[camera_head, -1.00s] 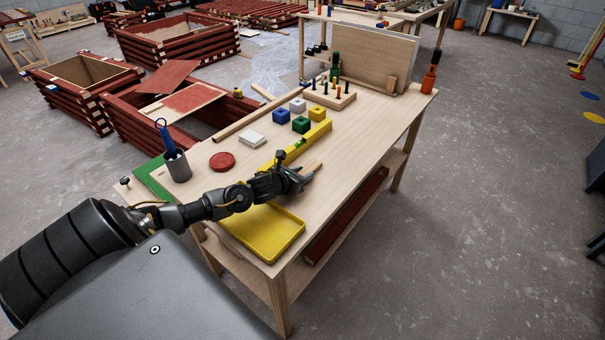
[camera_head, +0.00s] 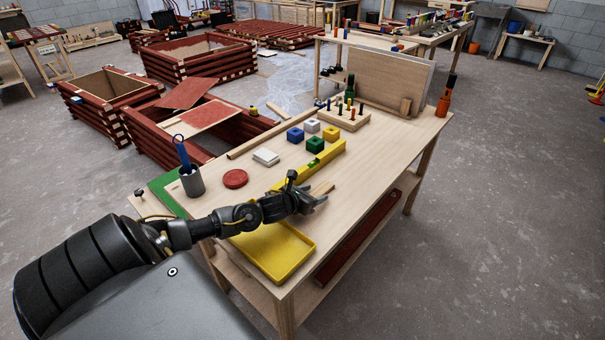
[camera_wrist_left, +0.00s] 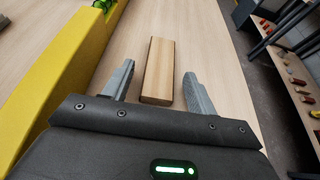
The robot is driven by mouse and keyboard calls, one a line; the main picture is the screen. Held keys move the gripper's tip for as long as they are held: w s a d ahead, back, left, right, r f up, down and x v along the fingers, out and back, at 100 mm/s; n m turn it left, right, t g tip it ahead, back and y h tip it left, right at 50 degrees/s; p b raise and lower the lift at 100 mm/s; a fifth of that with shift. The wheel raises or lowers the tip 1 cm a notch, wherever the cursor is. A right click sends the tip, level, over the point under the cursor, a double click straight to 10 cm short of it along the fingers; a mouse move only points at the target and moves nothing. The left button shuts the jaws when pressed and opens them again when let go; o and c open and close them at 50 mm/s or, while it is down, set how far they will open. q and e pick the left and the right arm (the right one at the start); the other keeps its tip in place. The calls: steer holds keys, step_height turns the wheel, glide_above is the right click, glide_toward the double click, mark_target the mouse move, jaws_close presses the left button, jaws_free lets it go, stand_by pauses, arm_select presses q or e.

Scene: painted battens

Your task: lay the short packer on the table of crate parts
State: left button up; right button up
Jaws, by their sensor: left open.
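A short pale wooden block (camera_wrist_left: 158,72), which looks like the short packer, lies flat on the workbench top (camera_head: 385,150). In the head view its far part (camera_head: 322,188) shows just beyond my left gripper (camera_head: 320,198). In the left wrist view the open fingers of that gripper (camera_wrist_left: 158,85) stand on either side of the block's near end, with a gap on both sides. I cannot tell how high the fingers are above the wood. My right gripper is not in view.
A yellow spirit level (camera_head: 310,172) lies close beside the block. A yellow tray (camera_head: 295,262) is at the bench's near end. A red disc (camera_head: 235,179), a white square (camera_head: 266,157) and coloured cubes (camera_head: 295,134) lie farther left and back. The bench's right side is clear.

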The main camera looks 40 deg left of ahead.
arm_select(q)
steer(key=b+v, duration=0.1)
steer(key=v, duration=1)
steer(key=shift+s, duration=0.1)
steer(key=shift+r, duration=0.15)
